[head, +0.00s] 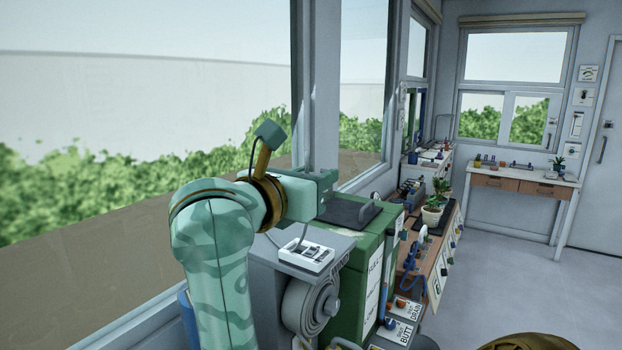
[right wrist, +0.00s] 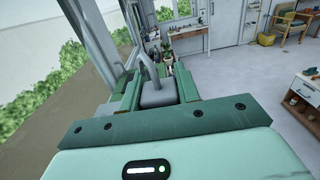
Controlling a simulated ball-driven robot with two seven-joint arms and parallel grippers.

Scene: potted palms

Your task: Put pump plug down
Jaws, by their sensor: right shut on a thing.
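My left gripper is out of view.
The green tank (head: 376,250) has a dark lid (head: 347,212) with a hooked pipe. A grey hose reel (head: 310,305) hangs below the stand. A bench with a potted plant (head: 433,212) is beyond.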

